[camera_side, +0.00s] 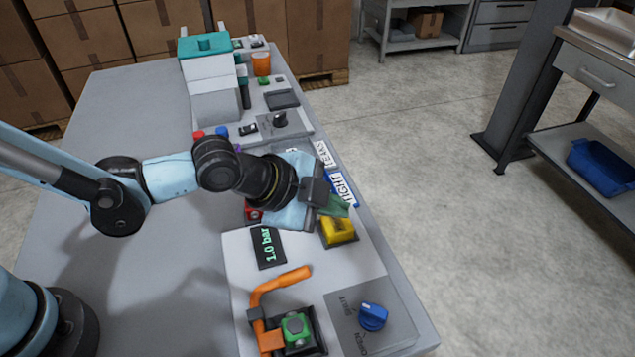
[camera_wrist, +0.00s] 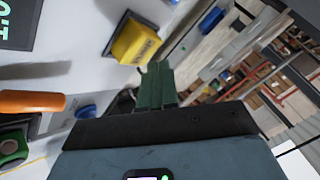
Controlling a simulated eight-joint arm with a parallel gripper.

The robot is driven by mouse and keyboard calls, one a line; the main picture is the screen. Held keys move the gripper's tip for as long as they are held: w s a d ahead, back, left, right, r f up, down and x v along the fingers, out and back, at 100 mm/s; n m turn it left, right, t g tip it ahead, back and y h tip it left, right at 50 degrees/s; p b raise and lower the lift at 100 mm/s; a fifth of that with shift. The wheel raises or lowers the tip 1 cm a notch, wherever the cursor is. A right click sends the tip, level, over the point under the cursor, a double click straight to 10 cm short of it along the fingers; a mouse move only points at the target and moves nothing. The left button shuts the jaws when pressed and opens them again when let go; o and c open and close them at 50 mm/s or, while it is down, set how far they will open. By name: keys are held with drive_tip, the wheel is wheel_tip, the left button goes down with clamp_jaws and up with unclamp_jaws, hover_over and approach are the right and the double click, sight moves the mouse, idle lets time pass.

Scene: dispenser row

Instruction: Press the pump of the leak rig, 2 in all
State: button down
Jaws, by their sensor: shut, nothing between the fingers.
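The leak rig is a light panel (camera_side: 240,262) at the near end of the bench. Its yellow block (camera_side: 338,231), which I take to be the pump, sits on a dark base near the panel's right edge. In the wrist view the yellow block (camera_wrist: 138,42) carries dark lettering too small to read. A black display (camera_side: 267,248) reads 1.0 bar. My gripper (camera_side: 338,207) is shut and empty, its green fingers just above the yellow block in the side view. In the wrist view the fingertips (camera_wrist: 156,68) show beside the block; I cannot tell if they touch it.
An orange lever clamp (camera_side: 283,285) stands over a green part (camera_side: 296,327) in a dark holder. A blue knob (camera_side: 373,316) sits at the near right, by SHUT and OPEN lettering. TIGHT and LEAKS labels (camera_side: 334,172) lie beyond my gripper. A white and teal machine (camera_side: 208,75) stands farther back.

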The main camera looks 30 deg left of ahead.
sight(332, 225)
drive_tip(key=shift+r, duration=2.5)
idle(0.8)
drive_tip(key=shift+r, duration=1.9)
drive_tip(key=shift+f, duration=0.1)
drive_tip(key=shift+f, duration=4.3)
drive_tip(key=shift+f, duration=0.1)
drive_tip(key=shift+f, duration=0.35)
drive_tip(key=shift+f, duration=0.15)
